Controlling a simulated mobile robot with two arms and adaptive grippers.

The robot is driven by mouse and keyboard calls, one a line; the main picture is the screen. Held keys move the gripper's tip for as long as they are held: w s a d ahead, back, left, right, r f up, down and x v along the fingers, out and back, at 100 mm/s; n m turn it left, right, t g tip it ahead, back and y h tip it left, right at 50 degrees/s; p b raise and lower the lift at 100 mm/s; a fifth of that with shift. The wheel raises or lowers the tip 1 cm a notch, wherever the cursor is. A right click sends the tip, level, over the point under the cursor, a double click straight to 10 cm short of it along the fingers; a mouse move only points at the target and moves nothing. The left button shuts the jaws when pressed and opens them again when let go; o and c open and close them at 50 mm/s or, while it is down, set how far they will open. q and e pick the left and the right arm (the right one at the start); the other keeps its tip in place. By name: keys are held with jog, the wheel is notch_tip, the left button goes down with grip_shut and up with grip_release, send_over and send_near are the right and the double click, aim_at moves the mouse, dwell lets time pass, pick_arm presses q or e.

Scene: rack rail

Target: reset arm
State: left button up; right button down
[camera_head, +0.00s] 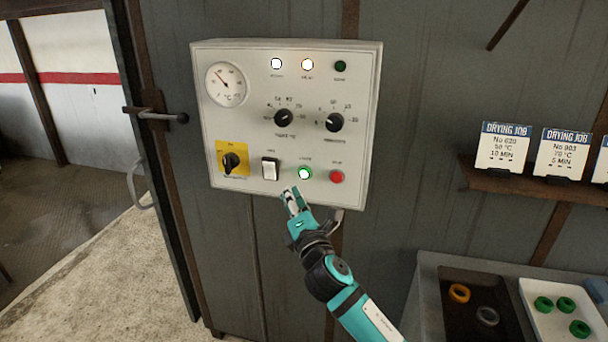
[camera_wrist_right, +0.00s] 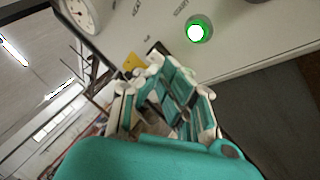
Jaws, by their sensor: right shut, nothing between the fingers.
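My right gripper (camera_head: 291,198) is shut and empty, just below the lower edge of a white control panel (camera_head: 240,120) on the grey wall. Its fingertips are close to the lit green button (camera_head: 305,173); I cannot tell whether they touch the panel. In the right wrist view, the shut fingers (camera_wrist_right: 168,85) point toward the panel, and the lit green button (camera_wrist_right: 197,30) shows beyond them, apart from the tips. A red button (camera_head: 337,177), a white rocker switch (camera_head: 270,168) and a black knob on a yellow plate (camera_head: 231,160) sit beside it. My left gripper is not in view.
The panel has a round gauge (camera_head: 226,84), two black dials and lamps on top. A shelf (camera_head: 540,186) with drying job cards is at right. Below it, a dark tray (camera_head: 460,320) and a white tray (camera_head: 538,325) hold rings. A door handle (camera_head: 155,115) juts out at left.

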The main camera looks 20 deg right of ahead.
jog(key=s+d+f+m+g, duration=0.2)
jog(key=s+f+m+g, duration=0.15)
jog(key=f, duration=1.35)
jog(key=s+d+f+m+g, duration=0.15)
jog(key=f+m+g, duration=0.25)
jog(key=f, duration=1.3)
jog(key=s+d+f+m+g+h+b, duration=0.1)
jog(key=s+f+m+g, duration=0.15)
jog(key=s+f, duration=0.65)
jog(key=s+f+m+g, duration=0.25)
jog(key=s+f, duration=0.45)
jog(key=f, duration=0.5)
jog(key=s+f+m+g, duration=0.2)
jog(key=s+f, duration=0.3)
jog(key=s, duration=0.7)
jog(key=s+f+m+g, duration=0.2)
jog(key=s+f+m, duration=0.2)
jog(key=s, duration=0.9)
jog(key=s+f+m+g, duration=0.3)
jog(key=s+f, duration=0.5)
jog(key=s, duration=0.5)
jog(key=shift+d+b, duration=0.4)
